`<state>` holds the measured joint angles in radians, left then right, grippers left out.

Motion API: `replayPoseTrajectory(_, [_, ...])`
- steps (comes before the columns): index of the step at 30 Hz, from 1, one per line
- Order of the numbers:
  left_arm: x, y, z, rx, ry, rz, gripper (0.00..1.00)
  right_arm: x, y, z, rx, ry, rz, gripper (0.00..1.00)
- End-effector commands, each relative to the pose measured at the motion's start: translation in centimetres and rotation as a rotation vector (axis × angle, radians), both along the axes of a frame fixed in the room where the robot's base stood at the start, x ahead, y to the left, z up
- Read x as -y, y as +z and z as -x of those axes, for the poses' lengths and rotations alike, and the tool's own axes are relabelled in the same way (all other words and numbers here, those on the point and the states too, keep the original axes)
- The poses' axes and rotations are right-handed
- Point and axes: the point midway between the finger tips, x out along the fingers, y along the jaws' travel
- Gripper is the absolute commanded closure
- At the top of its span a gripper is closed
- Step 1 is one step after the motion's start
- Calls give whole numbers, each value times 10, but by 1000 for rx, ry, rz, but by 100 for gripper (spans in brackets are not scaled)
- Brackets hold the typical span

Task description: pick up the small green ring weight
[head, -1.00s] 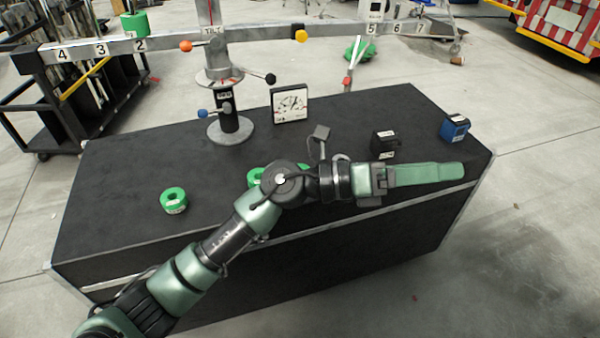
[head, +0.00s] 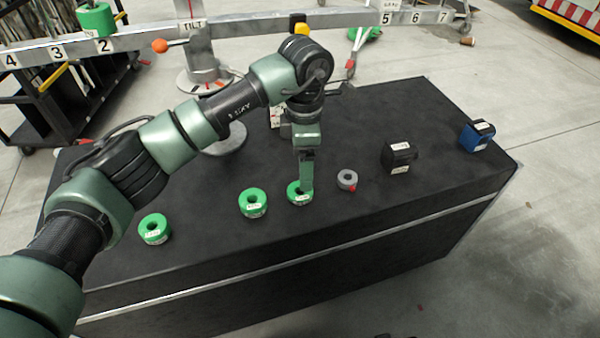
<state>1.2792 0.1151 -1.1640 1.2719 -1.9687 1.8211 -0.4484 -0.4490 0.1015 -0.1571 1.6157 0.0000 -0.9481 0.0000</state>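Several green ring weights show in the head view, and three lie in a row on the black case top (head: 215,170): a left one (head: 153,230), a middle one (head: 252,204) and a right one (head: 295,198). The right one looks slightly smaller than the other two. My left gripper (head: 306,186) points down at the right ring, its fingers seen nearly edge-on and overlapping the ring's right side. I cannot tell whether they touch it or how far apart they are. My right gripper is not in view.
Right of the green rings are a small grey ring (head: 347,180), a black block (head: 399,156) and a blue block (head: 477,135). A numbered balance beam (head: 250,27) crosses behind, carrying another green weight (head: 95,19) at its left. The case's front edge is close.

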Motion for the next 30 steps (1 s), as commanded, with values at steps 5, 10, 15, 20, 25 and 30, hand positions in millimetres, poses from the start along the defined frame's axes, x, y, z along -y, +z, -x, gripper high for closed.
replayPoseTrajectory(5, [-1, -16, 1, -3, 0, -5, 19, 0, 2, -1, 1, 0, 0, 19])
replayPoseTrajectory(10, [-2, -36, 1, -3, 1, -3, 19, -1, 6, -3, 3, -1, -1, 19])
replayPoseTrajectory(15, [-5, -62, 2, -4, 1, -3, 19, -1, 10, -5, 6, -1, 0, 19])
replayPoseTrajectory(20, [-4, -76, 1, -2, -1, -2, 19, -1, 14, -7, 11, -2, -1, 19])
replayPoseTrajectory(25, [-4, -78, 1, 0, -1, -2, 19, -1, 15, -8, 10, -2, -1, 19])
replayPoseTrajectory(30, [-4, -77, 1, 0, -1, -2, 44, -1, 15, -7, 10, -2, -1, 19])
